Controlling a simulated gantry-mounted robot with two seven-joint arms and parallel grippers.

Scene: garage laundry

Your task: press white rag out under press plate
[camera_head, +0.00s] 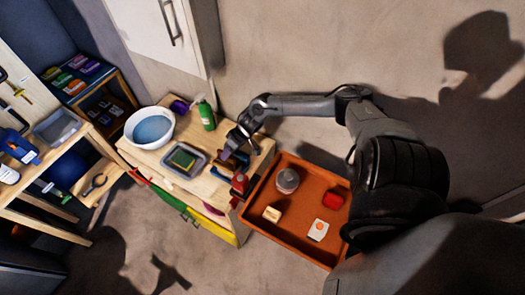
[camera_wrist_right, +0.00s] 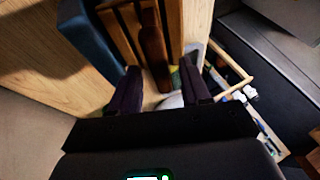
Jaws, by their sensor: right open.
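My right gripper (camera_head: 229,152) is over the right end of the wooden bench, beside a brown and blue wooden piece (camera_head: 226,171) that may be the press. In the right wrist view my right gripper (camera_wrist_right: 160,88) has its two dark fingers apart. A brown bar (camera_wrist_right: 153,45) and wooden slats (camera_wrist_right: 118,35) lie beyond the fingertips, with a blue part (camera_wrist_right: 90,40) to their left. A small whitish patch (camera_wrist_right: 172,101) shows between the fingers; I cannot tell whether it is the white rag. The rag is not clearly seen elsewhere. My left gripper is not in view.
On the bench stand a white basin (camera_head: 150,128) of blue water, a grey tray (camera_head: 167,168) with a sponge, and a green bottle (camera_head: 207,116). A red object (camera_head: 239,184) is at the bench's right edge. An orange tray (camera_head: 262,232) holding several small things adjoins it.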

